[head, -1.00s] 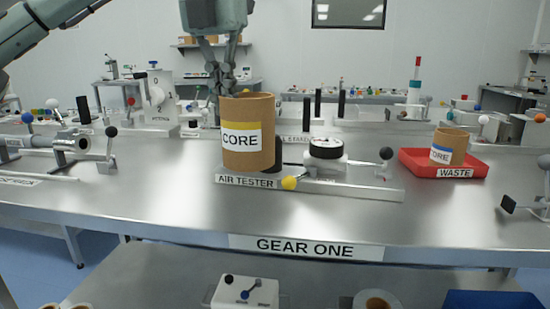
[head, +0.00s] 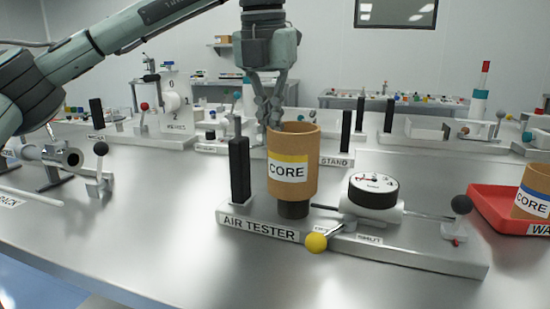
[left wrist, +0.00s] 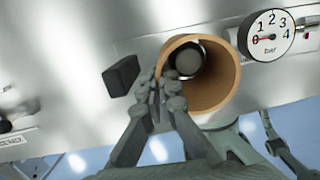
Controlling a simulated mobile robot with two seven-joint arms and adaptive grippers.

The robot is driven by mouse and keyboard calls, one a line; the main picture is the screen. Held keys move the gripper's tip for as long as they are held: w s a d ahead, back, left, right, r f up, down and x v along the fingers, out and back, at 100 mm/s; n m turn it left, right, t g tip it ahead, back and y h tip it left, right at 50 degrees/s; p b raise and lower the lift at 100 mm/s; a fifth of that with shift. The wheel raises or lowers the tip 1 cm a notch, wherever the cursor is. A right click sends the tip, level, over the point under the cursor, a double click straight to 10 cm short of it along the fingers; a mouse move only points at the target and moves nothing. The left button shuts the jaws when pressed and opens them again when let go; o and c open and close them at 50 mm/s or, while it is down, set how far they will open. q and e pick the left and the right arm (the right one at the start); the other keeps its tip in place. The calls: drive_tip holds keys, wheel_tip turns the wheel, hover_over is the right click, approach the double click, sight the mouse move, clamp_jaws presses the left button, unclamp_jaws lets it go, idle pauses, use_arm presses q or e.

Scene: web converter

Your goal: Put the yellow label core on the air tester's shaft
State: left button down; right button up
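The yellow label core (head: 292,183), a brown tube marked CORE, is upright at the air tester (head: 365,245). My left gripper (head: 272,122) is shut on the left part of its upper wall. The tester's dark shaft (head: 293,208) shows below the core's lower edge. In the left wrist view, the gripper (left wrist: 163,88) pinches the core's rim (left wrist: 232,92). The shaft's round grey top (left wrist: 188,62) shows through the bore, toward its upper left. I cannot tell whether the core surrounds the shaft's top. Grey-green jointed parts (left wrist: 278,143), perhaps my right arm, show at lower right.
A black post (head: 240,170) stands just left of the core. The gauge (head: 373,190) and yellow-knobbed lever (head: 316,242) are to its right and front. A red waste tray (head: 485,205) holds a blue-label core (head: 532,190). Bare table lies front left.

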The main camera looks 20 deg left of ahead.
sight(272, 151)
use_arm(q)
wheel_tip(272, 151, down, 4)
drive_tip(key=shift+r, duration=0.1)
drive_tip(key=shift+w+f, duration=0.1)
drive_tip(key=shift+f, duration=0.1)
drive_tip(key=c, duration=2.3)
unclamp_jaws()
drive_tip(key=shift+f, duration=0.15)
drive_tip(key=o, duration=0.3)
drive_tip(key=shift+r, duration=0.8)
drive_tip(key=r, duration=0.3)
drive_tip(key=s+r, duration=0.1)
drive_tip(key=r, duration=0.4)
drive_tip(key=shift+s+r, duration=0.25)
drive_tip(key=shift+r, duration=0.05)
drive_tip(key=shift+s+r, duration=0.15)
drive_tip(key=shift+r, duration=0.85)
use_arm(e)
drive_tip(key=shift+w+d+f, duration=0.1)
drive_tip(key=shift+f, duration=0.3)
drive_tip(key=shift+d+r, duration=0.1)
drive_tip(key=shift+d, duration=0.1)
